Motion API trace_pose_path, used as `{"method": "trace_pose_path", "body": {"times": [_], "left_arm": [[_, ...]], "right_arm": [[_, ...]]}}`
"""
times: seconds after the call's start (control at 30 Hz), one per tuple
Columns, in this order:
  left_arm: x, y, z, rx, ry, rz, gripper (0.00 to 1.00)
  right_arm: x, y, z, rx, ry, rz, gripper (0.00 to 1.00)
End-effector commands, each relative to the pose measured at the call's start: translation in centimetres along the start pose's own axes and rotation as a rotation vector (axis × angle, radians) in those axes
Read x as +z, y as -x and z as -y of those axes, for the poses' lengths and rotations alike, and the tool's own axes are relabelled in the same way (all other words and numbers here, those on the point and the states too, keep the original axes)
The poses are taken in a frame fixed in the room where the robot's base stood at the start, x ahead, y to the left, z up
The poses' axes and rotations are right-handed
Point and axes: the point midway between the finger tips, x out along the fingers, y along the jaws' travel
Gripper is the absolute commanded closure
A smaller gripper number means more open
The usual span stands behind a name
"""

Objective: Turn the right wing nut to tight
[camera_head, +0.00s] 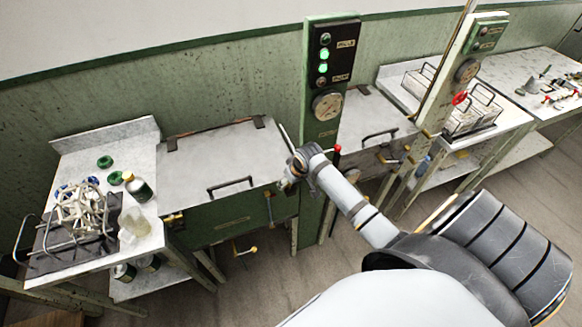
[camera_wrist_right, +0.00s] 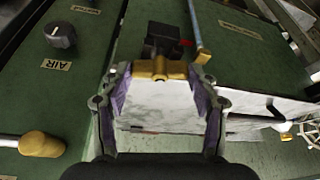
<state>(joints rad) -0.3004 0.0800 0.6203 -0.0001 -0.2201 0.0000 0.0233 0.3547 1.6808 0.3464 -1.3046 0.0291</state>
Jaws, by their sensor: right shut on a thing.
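The right wing nut (camera_wrist_right: 158,70) is a brass piece with two wings, seen in the wrist view between the fingertips of my right gripper (camera_wrist_right: 160,78). The fingertips press on its two ends, and it sits by a dark block (camera_wrist_right: 163,38). In the head view my right gripper (camera_head: 289,174) is at the right front corner of the green basin (camera_head: 232,216) with its grey lid (camera_head: 222,160); the right wing nut is hidden there. Another brass nut (camera_head: 174,218) shows at the basin's left front. My left gripper is not in view.
A green post with lit lamps and a gauge (camera_head: 327,106) stands right behind my gripper. A lever with a red knob (camera_head: 337,149) is just right of my wrist. A side table (camera_head: 70,270) with a wire rack and bottles stands at left.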

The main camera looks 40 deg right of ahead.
Motion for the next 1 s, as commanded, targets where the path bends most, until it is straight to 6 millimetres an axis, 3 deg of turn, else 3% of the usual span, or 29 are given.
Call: {"method": "trace_pose_path", "body": {"times": [0.1, 0.4, 1.0], "left_arm": [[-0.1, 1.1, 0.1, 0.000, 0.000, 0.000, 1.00], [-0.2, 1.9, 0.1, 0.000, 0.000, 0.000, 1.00], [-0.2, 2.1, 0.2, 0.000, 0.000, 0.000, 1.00]], "right_arm": [[-0.2, 0.3, 0.2, 0.028, -0.074, 0.000, 0.71], [-0.2, 0.1, 0.1, 0.083, -0.201, -0.002, 0.71], [-0.2, 0.0, 0.1, 0.101, -0.243, -0.003, 0.71]]}}
